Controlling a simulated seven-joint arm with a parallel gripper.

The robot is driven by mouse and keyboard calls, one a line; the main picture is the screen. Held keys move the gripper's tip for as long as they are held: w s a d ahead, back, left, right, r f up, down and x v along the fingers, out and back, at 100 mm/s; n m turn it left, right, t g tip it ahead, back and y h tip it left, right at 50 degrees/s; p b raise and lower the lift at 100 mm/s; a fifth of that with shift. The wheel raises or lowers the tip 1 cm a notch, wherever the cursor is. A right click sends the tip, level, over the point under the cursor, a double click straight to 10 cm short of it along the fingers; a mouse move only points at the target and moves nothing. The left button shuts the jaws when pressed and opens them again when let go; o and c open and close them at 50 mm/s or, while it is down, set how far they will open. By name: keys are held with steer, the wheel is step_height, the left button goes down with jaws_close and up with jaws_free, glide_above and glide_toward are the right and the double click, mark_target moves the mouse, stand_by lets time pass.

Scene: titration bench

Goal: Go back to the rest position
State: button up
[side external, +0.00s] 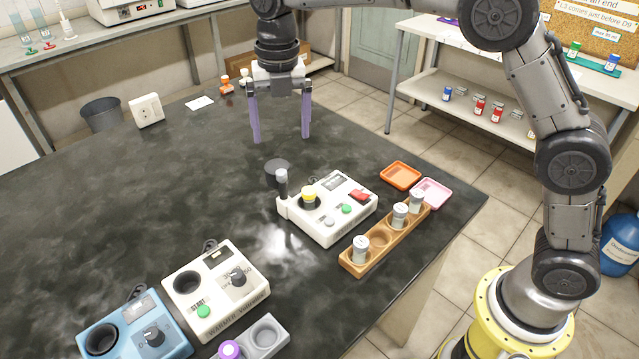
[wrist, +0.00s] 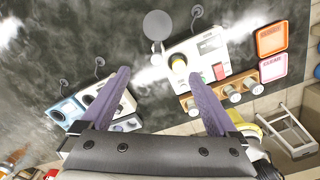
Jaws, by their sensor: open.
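My gripper (side external: 280,135) hangs above the dark bench (side external: 120,200) toward its far side, its two purple fingers spread wide with nothing between them. In the wrist view my gripper (wrist: 160,85) is also open and empty. The white titration device (side external: 330,225) stands below and nearer the camera, clear of the fingers. A vial with a yellow top (side external: 309,195) sits in its well. It also shows in the wrist view (wrist: 179,64). A grey round disc (side external: 277,168) is beside the device.
A wooden rack (side external: 360,262) holds several vials. An orange tray (side external: 400,175) and a pink tray (side external: 433,193) lie at the right edge. A white warmer (side external: 217,290), a blue device (side external: 135,330) and a grey holder (side external: 275,345) stand at the front. The left middle of the bench is clear.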

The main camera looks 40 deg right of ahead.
steer(key=s+d+r+m+t, duration=0.2)
steer(key=s+d+r, duration=0.35)
steer(key=r, duration=0.35)
steer(key=s+d+r+m+t, duration=0.1)
steer(key=s+d+r+m, duration=0.15)
steer(key=s, duration=0.35)
steer(key=s+d+r+m+t, duration=0.1)
steer(key=s+d+m, duration=0.25)
steer(key=s, duration=0.35)
steer(key=s+d+f+m, duration=0.1)
steer(key=s+f+m, duration=0.4)
steer(key=m, duration=0.6)
steer(key=s+d+f+m+t, duration=0.1)
steer(key=s+f+m, duration=0.5)
steer(key=s+m, duration=0.2)
steer(key=m, duration=0.2)
steer(key=shift+f+m, duration=0.2)
steer(key=shift+m, duration=0.2)
